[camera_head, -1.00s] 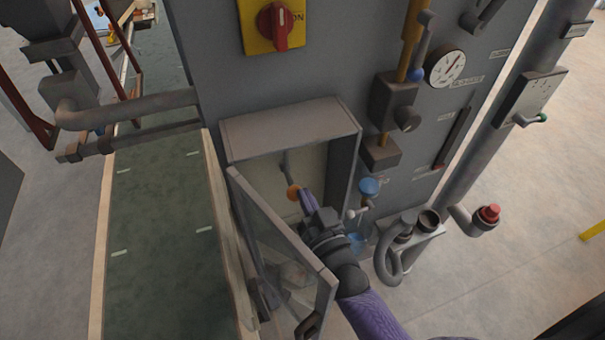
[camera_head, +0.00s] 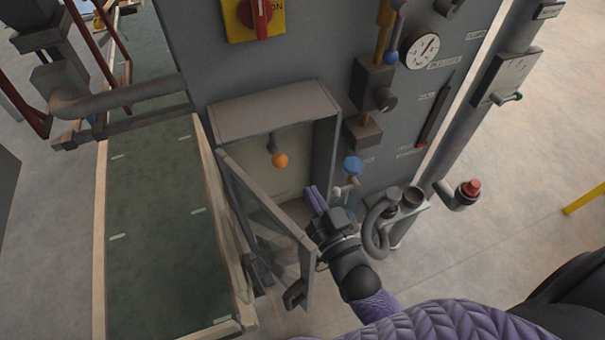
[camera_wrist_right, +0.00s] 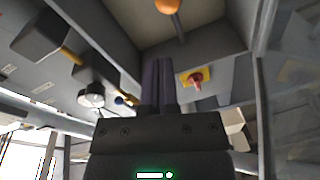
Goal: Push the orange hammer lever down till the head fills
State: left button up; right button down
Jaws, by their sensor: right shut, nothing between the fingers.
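The orange hammer lever shows as an orange ball (camera_head: 280,160) on a short dark stem inside an open grey box on the machine front. It also shows at the top of the right wrist view (camera_wrist_right: 167,5). My right gripper (camera_head: 313,192) is at the box's right side, below and to the right of the ball and apart from it. Its purple fingers (camera_wrist_right: 157,82) are together and hold nothing. My left gripper is not in view.
The box's glazed door (camera_head: 266,215) stands open, close to the left of my right gripper. A blue knob (camera_head: 353,167) and pipework are to the right. A red switch on a yellow plate (camera_head: 255,18) is above. A green conveyor (camera_head: 150,240) runs at left.

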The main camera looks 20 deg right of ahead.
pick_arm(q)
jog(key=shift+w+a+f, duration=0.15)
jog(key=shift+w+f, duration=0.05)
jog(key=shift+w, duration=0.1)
pick_arm(e)
jog(key=s, duration=0.4)
jog(key=shift+d+f, duration=0.2)
jog(key=shift+f, duration=0.15)
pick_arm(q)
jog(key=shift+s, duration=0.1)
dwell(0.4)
